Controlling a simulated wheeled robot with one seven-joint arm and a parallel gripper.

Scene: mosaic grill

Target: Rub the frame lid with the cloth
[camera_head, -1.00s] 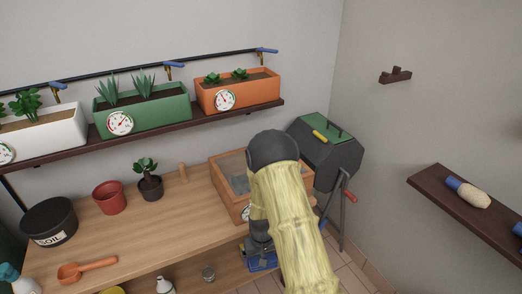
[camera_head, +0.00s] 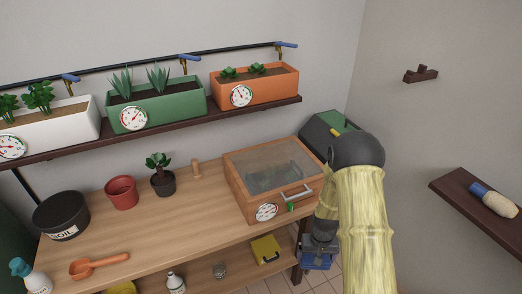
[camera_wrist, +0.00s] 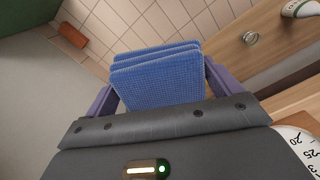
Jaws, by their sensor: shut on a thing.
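The frame lid (camera_head: 270,165) is the translucent panel with a metal handle on top of a wooden box at the right end of the bench. It is shut, and blurred green shapes show through it. My gripper (camera_wrist: 158,85) is shut on a folded blue cloth (camera_wrist: 157,78), seen between its fingers in the wrist view. In the head view my gripper (camera_head: 319,262) hangs below and right of the frame, past the bench's right end, with the cloth (camera_head: 318,264) under it. The cloth is apart from the lid.
The wooden bench (camera_head: 150,215) carries a black soil pot (camera_head: 62,217), a red pot (camera_head: 121,193), a potted plant (camera_head: 162,182) and an orange scoop (camera_head: 97,264). A shelf of planters hangs above. Floor tiles (camera_wrist: 140,25) show below.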

